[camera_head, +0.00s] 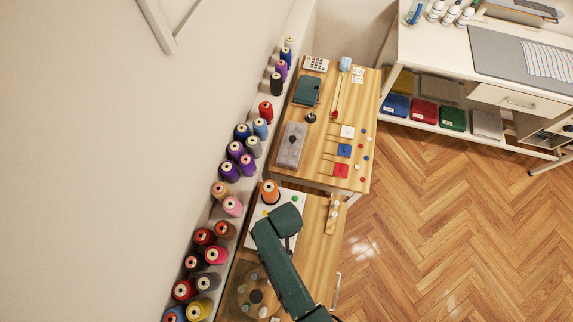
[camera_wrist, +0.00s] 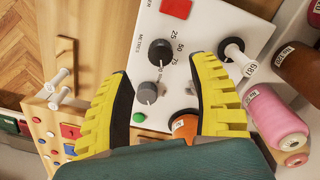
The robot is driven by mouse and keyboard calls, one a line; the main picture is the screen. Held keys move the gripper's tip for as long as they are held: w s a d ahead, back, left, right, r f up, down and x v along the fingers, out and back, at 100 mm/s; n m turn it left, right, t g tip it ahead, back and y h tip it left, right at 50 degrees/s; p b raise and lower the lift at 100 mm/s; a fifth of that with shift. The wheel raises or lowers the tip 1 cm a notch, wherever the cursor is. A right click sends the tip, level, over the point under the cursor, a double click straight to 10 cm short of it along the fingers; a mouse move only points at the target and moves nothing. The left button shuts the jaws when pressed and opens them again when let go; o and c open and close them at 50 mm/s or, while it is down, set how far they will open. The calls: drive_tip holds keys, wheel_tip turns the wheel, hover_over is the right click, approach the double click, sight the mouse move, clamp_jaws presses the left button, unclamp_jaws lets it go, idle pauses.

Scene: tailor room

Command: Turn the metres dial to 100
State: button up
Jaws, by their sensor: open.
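A white panel (camera_wrist: 210,22) fills the middle of the wrist view and shows in the camera_head view (camera_head: 296,197), partly under my green arm. The black metres dial (camera_wrist: 160,52) is a round knob with a small white mark toward its lower side. In the camera_head view the fingers are hidden.
A grey knob (camera_wrist: 147,92) sits below the dial, between the fingers. A red square button (camera_wrist: 176,8) is above. A thread post with a black disc (camera_wrist: 232,47) and an orange spool (camera_wrist: 186,126) stand close to the right finger. Pink spools (camera_wrist: 273,116) line the right.

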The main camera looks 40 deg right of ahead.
wheel_tip(320, 180, up, 5)
drive_tip(key=shift+r, duration=0.2)
idle(0.5)
